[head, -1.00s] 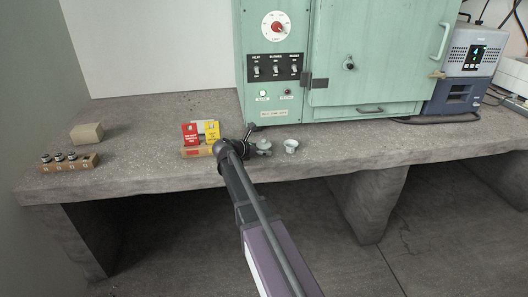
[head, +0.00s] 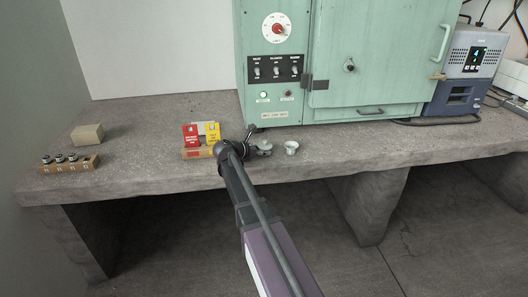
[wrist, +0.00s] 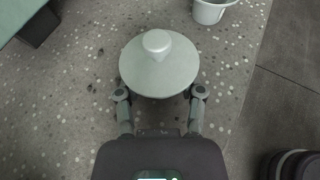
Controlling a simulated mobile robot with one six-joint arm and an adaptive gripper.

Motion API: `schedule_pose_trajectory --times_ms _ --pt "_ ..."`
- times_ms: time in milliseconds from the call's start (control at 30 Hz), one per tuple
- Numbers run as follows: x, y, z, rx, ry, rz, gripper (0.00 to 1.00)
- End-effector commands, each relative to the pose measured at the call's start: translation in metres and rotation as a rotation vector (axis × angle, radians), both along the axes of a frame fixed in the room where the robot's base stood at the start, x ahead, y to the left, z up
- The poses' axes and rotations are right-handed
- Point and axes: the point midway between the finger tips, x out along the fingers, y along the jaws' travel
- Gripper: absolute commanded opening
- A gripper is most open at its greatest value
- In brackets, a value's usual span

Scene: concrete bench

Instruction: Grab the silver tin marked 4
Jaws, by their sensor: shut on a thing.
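A round, pale grey-green lidded pot with a small knob (wrist: 158,68) fills the upper middle of the wrist view. My gripper (wrist: 159,94) has one finger on each side of it, shut on its near part. In the head view the pot (head: 264,148) shows beside the tip of my arm at the bench's front. No number shows on it, so I cannot tell whether it is the tin marked 4. Several small silver-topped containers (head: 72,157) stand in a labelled wooden rack (head: 88,165) at the left; their marks are too small to read.
A white cup (head: 291,147) stands just right of the pot, near the bench's front edge. Red (head: 191,134) and yellow (head: 212,132) cards stand left of my gripper. A beige block (head: 87,133) lies at the left. A green oven (head: 340,60) stands behind.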

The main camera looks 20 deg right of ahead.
Motion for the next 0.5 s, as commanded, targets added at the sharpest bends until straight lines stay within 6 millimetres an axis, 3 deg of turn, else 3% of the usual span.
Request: schedule_pose_trajectory --times_ms 500 --pt "0.000 0.000 0.017 0.000 0.000 0.000 0.04"
